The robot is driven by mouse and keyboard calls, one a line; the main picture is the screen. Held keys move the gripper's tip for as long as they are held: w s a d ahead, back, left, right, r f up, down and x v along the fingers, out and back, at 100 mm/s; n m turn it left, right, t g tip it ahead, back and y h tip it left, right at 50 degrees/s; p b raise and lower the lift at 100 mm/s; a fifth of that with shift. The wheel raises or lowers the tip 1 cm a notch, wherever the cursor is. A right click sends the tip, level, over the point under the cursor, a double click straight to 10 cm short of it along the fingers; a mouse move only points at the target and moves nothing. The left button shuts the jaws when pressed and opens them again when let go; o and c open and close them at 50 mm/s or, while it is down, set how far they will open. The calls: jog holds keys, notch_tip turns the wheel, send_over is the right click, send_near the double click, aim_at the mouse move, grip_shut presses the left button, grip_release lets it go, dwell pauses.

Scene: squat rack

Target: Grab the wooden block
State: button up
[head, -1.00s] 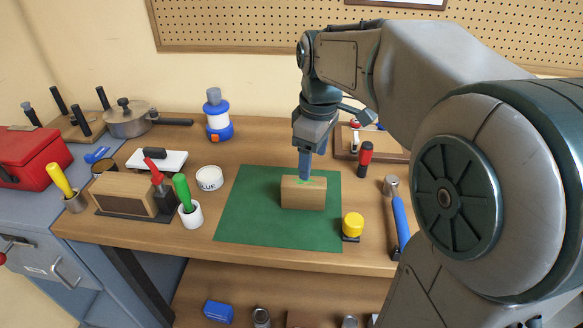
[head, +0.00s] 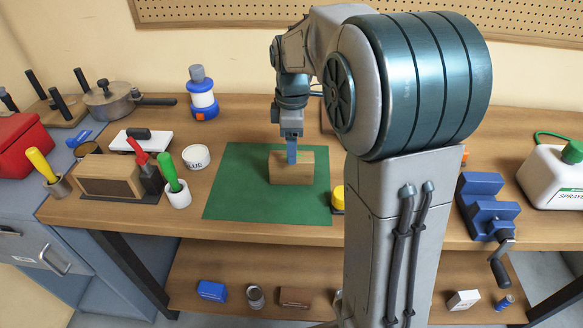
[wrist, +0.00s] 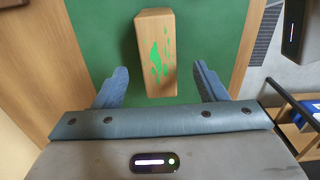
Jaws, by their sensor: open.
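The wooden block (head: 293,173) stands on the green mat (head: 235,190) on the workbench. My gripper (head: 291,156) points down over it, and a blue finger overlaps the block's upper edge in the head view. In the wrist view the block (wrist: 154,50), with green marks on its face, lies between the two spread blue fingers of my gripper (wrist: 159,82). There is a gap on each side, and the block reaches beyond the fingertips. I cannot tell how far down the fingers reach.
A yellow-topped object (head: 337,197) stands right of the mat, partly behind my arm. A white cup (head: 196,157) and a green-handled tool in a white holder (head: 178,193) stand left. A blue vise (head: 487,207) and sprayer (head: 556,176) are at the right.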

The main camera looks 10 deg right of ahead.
aim_at(291, 168)
notch_tip(291, 168, down, 5)
jog(key=shift+w+r, duration=0.1)
jog(key=c, duration=1.2)
